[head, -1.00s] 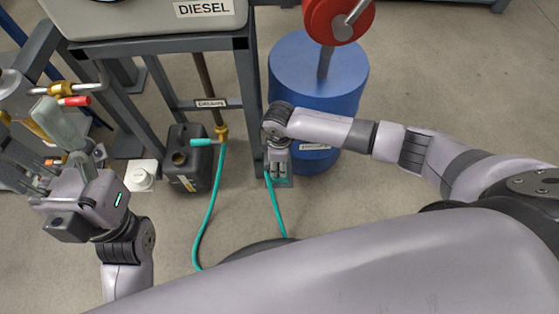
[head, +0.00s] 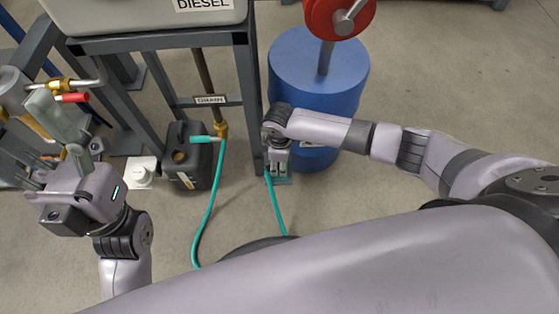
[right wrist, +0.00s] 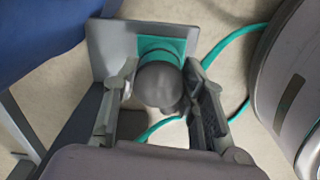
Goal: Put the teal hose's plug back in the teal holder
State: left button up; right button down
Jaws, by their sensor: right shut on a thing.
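The teal holder (right wrist: 168,48) is a grey plate with a teal collar, in the right wrist view. My right gripper (right wrist: 160,92) is shut on the teal hose's dark grey, rounded plug (right wrist: 158,82), with a finger on each side. The plug is in front of the collar; its far end is hidden, so I cannot tell how deep it sits. In the head view my right gripper (head: 278,172) points down beside the stand's leg, and the teal hose (head: 275,207) hangs below it. My left gripper (head: 53,170) is at the left, fingers apart and empty.
A blue drum (head: 318,85) stands close behind my right wrist. A black canister (head: 190,160) stands left of the stand's leg, near a brass valve with a teal handle (head: 203,139). A red-handled valve (head: 72,97) is near my left gripper. The floor at the right is clear.

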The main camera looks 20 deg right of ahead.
jog(key=c, duration=0.9)
grip_release()
notch_tip(320, 180, up, 12)
jog(key=shift+r, duration=0.1)
